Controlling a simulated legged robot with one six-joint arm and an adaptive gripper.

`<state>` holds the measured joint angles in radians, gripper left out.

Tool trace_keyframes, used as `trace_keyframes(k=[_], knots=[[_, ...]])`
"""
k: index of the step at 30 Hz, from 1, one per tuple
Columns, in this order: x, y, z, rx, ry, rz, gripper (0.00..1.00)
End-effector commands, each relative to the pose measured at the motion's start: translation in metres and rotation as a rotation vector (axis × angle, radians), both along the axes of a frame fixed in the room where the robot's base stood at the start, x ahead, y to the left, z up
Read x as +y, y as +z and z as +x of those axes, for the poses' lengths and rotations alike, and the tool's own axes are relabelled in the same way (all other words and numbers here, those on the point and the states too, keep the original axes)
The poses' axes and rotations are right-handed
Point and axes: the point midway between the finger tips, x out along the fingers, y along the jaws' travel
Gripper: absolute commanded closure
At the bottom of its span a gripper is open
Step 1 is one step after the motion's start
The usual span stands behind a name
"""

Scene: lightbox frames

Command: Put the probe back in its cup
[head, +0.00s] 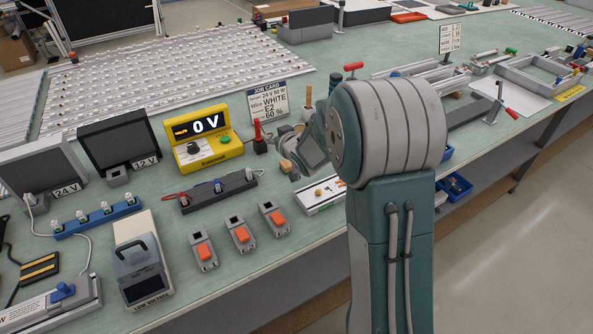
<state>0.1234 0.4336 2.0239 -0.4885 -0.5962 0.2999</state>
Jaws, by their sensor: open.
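A red probe-like handle (257,129) stands upright at a small black cup (260,146), just right of the yellow meter (208,139). Its lower end is hidden, so I cannot tell how deep it sits. The meter reads 0 V. A red lead end (171,197) lies at the left end of a dark terminal block (217,190). My gripper (291,150) is open, just right of the black cup and apart from it. My own arm partly hides it, and no held object can be made out.
A job card (268,104) stands behind the cup. Several grey switch boxes with orange rockers (241,234) stand in front of the terminal block. A white-topped fixture (320,195) lies below my gripper. A low-voltage box (143,259) is at front left.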

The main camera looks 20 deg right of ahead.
Motion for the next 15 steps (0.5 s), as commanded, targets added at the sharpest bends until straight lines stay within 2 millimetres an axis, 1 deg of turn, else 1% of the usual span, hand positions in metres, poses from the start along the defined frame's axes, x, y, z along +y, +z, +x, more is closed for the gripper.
trace_keyframes(k=[1, 3, 5, 6, 8, 11, 12, 14, 15], knots=[[-0.001, 0.016, -0.009, 0.011, -0.019, -0.015, 0.42], [-0.004, 0.035, -0.025, 0.050, -0.057, -0.040, 0.42], [-0.006, 0.050, -0.042, 0.089, -0.090, -0.057, 0.42], [-0.008, 0.059, -0.054, 0.116, -0.110, -0.067, 0.42], [-0.009, 0.070, -0.074, 0.157, -0.137, -0.079, 0.42], [-0.010, 0.086, -0.109, 0.230, -0.176, -0.092, 0.42], [-0.010, 0.092, -0.124, 0.259, -0.190, -0.095, 0.42], [-0.009, 0.099, -0.148, 0.303, -0.206, -0.097, 0.42], [-0.008, 0.103, -0.164, 0.334, -0.214, -0.097, 0.42]])
